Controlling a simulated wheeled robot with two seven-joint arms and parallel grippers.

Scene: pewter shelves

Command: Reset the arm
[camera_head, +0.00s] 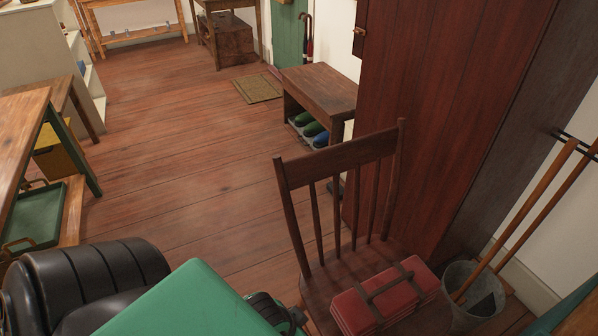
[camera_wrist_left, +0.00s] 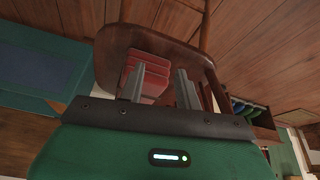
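My left gripper (camera_wrist_left: 160,72) shows in the left wrist view with its two grey fingers spread apart and nothing held between them. A red case (camera_wrist_left: 147,78) with dark straps lies beyond the fingers, on the seat of a dark wooden chair. In the head view the red case (camera_head: 385,296) rests on the chair (camera_head: 341,158) at the lower right. My green and black left arm fills the bottom left of the head view; its fingers cannot be made out there. My right gripper is in neither view.
A metal bucket (camera_head: 473,289) with long wooden handles stands right of the chair. A tall red-brown cabinet (camera_head: 445,100) rises behind it. A low bench (camera_head: 322,88) with shoes under it stands farther back. A wooden table (camera_head: 22,135) is at left. The middle floor is clear.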

